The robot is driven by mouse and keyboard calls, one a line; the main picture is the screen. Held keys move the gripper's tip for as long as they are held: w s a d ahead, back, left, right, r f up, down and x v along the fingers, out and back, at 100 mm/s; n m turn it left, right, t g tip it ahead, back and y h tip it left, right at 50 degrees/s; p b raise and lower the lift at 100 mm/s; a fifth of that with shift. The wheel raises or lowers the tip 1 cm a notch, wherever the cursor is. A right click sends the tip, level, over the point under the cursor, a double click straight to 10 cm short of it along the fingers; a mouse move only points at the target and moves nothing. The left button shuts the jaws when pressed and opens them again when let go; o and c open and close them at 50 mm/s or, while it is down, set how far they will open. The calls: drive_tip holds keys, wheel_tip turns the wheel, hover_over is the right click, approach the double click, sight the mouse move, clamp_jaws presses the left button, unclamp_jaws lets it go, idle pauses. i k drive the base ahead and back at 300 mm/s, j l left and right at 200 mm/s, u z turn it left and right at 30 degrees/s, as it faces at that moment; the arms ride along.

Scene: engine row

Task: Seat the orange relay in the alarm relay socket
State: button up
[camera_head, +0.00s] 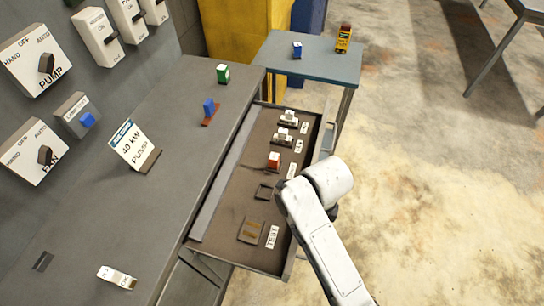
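An orange-red relay with a pale top (274,161) stands in the open drawer, near the middle of its length. A brownish socket-like plate (250,230) lies beside a TEST label (272,237) at the drawer's near end. I cannot read any label that names the alarm relay socket. My white arm reaches in from the lower right over the drawer's right edge. My gripper does not show; the arm's end hides part of the drawer beside the relay.
Two white-topped parts (288,118) sit on dark bases at the drawer's far end. A green block (223,73), a blue block (209,106) and a PUMP sign (130,145) stand on the grey bench. A blue side table (318,62) holds a blue block and a yellow-brown container.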

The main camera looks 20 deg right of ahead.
sight(239, 222)
drive_tip(key=i, duration=0.9)
